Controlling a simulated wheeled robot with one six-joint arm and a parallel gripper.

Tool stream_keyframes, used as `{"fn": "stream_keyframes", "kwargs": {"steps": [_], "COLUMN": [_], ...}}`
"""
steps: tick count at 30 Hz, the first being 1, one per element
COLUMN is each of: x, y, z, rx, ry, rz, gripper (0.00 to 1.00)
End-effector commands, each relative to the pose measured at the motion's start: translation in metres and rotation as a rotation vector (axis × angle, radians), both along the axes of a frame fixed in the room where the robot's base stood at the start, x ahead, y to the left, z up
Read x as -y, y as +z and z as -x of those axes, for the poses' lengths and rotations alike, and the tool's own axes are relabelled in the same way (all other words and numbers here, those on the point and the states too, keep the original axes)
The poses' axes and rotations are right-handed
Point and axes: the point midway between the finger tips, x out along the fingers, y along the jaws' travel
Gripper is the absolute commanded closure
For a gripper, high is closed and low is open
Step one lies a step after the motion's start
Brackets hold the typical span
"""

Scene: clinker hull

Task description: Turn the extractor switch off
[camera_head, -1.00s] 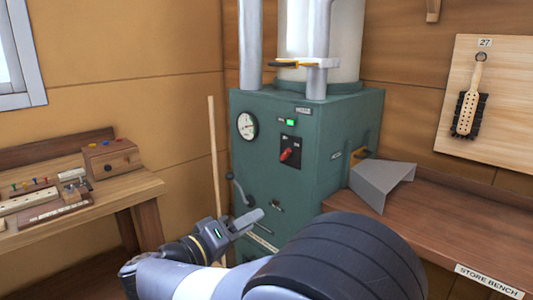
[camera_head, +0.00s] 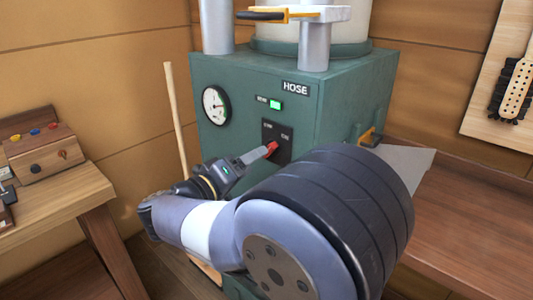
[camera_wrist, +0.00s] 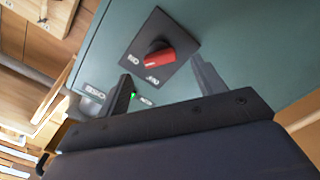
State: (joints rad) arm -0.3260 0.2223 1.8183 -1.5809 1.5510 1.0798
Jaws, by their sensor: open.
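The extractor switch is a red handle (camera_head: 272,148) on a black plate (camera_head: 285,135) on the front of a green cabinet (camera_head: 345,90). In the wrist view the red handle (camera_wrist: 172,57) lies aslant on its black plate (camera_wrist: 155,32); the small labels are too blurred to read surely. My gripper (camera_head: 258,156) is in front of the switch, its fingertips close to the handle. In the wrist view my gripper (camera_wrist: 163,84) is open and empty, one finger to each side below the handle. I cannot tell whether a finger touches it.
A green lamp (camera_head: 275,104) is lit above the switch, with a HOSE label (camera_head: 295,88) and a dial gauge (camera_head: 215,106) nearby. A pole (camera_head: 176,120) leans left of the cabinet. Benches stand at left (camera_head: 60,205) and right (camera_head: 465,230).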

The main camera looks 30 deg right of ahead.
Motion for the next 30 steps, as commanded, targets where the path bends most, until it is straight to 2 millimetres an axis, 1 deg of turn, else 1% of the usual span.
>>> {"fn": "stream_keyframes", "kwargs": {"steps": [1,6,12,16,24,30], "x": [0.01,0.034,0.051,0.056,0.056,0.056], "y": [0.0,0.0,0.0,0.0,0.0,0.0], "z": [-0.002,-0.011,-0.018,-0.02,-0.02,-0.02], "rx": [-0.001,-0.001,-0.001,0.0,0.0,0.0], "ry": [-0.006,-0.004,-0.002,-0.001,0.0,0.0], "rz": [0.0,0.0,0.0,0.001,0.0,0.0], "gripper": [0.35,0.35,0.35,0.35,0.35,0.52]}}
